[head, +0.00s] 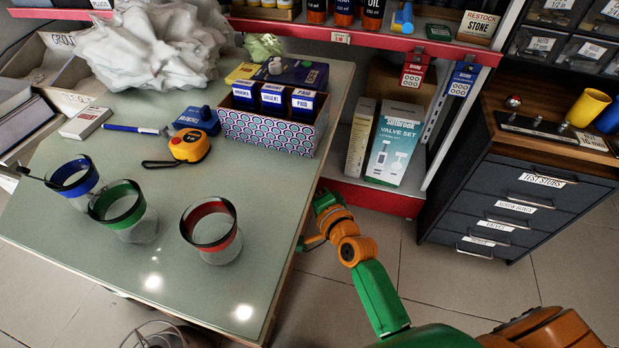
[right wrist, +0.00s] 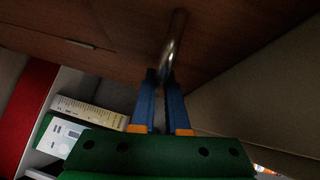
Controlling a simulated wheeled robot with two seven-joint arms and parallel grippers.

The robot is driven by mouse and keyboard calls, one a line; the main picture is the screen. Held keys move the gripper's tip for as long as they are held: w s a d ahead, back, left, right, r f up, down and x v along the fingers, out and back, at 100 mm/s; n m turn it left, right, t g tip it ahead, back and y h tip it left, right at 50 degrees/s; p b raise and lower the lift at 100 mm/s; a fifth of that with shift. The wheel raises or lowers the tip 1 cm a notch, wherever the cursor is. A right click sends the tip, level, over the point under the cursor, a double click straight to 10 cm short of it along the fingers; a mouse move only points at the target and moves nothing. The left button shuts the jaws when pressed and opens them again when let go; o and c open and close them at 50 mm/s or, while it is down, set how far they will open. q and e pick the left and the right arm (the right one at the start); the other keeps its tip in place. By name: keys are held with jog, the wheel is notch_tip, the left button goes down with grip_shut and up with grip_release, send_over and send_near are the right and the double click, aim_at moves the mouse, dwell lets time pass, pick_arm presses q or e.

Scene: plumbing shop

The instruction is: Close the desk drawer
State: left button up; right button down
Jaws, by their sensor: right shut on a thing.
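The desk (head: 265,195) has a pale green top and fills the left of the head view. Its drawer is hidden below the top there. In the right wrist view a brown wooden front (right wrist: 120,25) carries a metal bar handle (right wrist: 177,40). My right gripper's blue fingers (right wrist: 165,80) are closed around the lower part of this handle. In the head view my right gripper (head: 322,200) is beside the desk's right edge. How far the drawer stands open cannot be told. My left gripper is not in view.
Three banded glass jars (head: 212,230), a tape measure (head: 188,146) and a patterned box (head: 270,130) stand on the desk. A red-edged shelf with a valve set box (head: 396,145) is behind. A dark drawer cabinet (head: 500,205) stands right. Tiled floor between is clear.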

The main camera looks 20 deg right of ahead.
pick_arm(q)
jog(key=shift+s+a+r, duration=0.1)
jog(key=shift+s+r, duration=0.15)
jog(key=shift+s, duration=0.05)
pick_arm(e)
jog(key=shift+w+a, duration=0.35)
jog(key=shift+a, duration=0.3)
jog(key=c, duration=1.2)
grip_release()
jog(key=shift+a, duration=0.1)
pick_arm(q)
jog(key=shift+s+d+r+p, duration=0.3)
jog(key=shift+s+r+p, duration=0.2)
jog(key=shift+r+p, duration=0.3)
pick_arm(e)
jog(key=v, duration=0.7)
